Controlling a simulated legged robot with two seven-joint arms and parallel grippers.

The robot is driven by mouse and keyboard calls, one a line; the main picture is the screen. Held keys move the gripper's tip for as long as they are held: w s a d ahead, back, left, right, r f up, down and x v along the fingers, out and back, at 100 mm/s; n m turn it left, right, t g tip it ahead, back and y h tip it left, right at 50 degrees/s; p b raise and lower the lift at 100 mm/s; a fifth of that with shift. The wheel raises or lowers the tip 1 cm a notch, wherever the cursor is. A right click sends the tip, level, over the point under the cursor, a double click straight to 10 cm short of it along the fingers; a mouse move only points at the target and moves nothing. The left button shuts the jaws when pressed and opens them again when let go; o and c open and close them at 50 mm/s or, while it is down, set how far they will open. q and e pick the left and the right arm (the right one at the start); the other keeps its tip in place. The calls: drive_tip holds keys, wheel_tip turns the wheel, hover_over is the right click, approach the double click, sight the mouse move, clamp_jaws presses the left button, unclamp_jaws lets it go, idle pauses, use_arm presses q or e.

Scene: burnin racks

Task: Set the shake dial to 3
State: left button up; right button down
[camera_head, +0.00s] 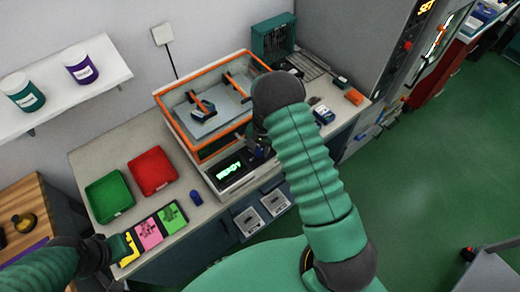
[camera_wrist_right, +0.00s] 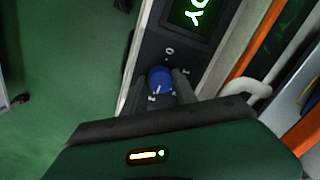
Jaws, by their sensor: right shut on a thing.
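The shake machine (camera_head: 238,183) stands on the bench, with an orange-edged clear box on top and a lit green display (camera_head: 229,169) reading READY. My right gripper (camera_wrist_right: 157,86) is shut on the dial, one finger on each side. In the head view, my right gripper (camera_head: 262,152) covers the dial. My left gripper (camera_head: 112,250) is at the lower left by the yellow card; its fingers are unclear.
A green tray (camera_head: 108,197) and a red tray (camera_head: 152,171) lie left of the machine. Yellow, pink (camera_head: 147,233) and green cards lie along the bench's front. A small blue object (camera_head: 196,198) stands near the machine. A wall shelf (camera_head: 77,90) holds two jars.

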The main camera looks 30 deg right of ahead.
drive_tip(key=c, duration=1)
unclamp_jaws()
drive_tip(key=shift+r, duration=0.1)
